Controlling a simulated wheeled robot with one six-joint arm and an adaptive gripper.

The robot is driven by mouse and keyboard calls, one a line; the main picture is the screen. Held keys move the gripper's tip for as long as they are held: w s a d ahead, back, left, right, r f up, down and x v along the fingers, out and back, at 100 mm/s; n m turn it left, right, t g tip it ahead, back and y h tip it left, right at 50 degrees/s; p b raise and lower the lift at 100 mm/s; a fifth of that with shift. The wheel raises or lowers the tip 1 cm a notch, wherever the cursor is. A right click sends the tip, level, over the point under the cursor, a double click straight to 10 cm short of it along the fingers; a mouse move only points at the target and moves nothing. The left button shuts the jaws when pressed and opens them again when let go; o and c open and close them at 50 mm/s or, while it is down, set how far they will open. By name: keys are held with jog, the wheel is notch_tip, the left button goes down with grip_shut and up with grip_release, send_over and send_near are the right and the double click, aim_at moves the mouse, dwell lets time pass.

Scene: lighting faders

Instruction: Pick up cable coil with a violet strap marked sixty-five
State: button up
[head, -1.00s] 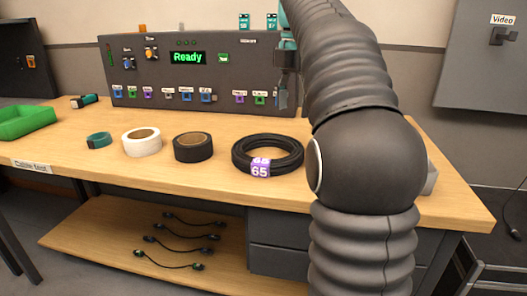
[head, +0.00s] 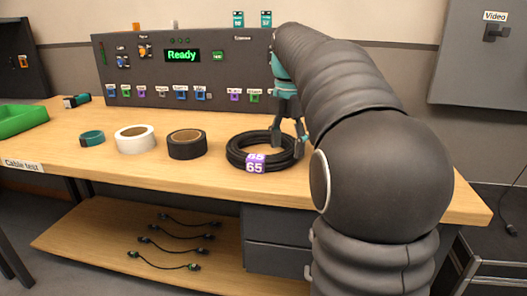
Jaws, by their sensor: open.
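The black cable coil (head: 235,157) lies flat on the wooden bench top in the head view. Its violet strap (head: 256,163) faces me and carries the number 65. My gripper (head: 286,144) points down at the coil's far right side, with its fingers apart. One finger shows over the coil's opening and the other near its right outer edge. I cannot tell whether either finger touches the coil. My arm covers the bench to the right of the coil.
A dark control panel (head: 180,75) reading Ready stands behind. A green tray (head: 20,119) is at far left.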

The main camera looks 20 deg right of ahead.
jog(key=shift+f, duration=1.45)
jog(key=shift+c, duration=0.2)
grip_shut()
jog(key=shift+r, duration=0.1)
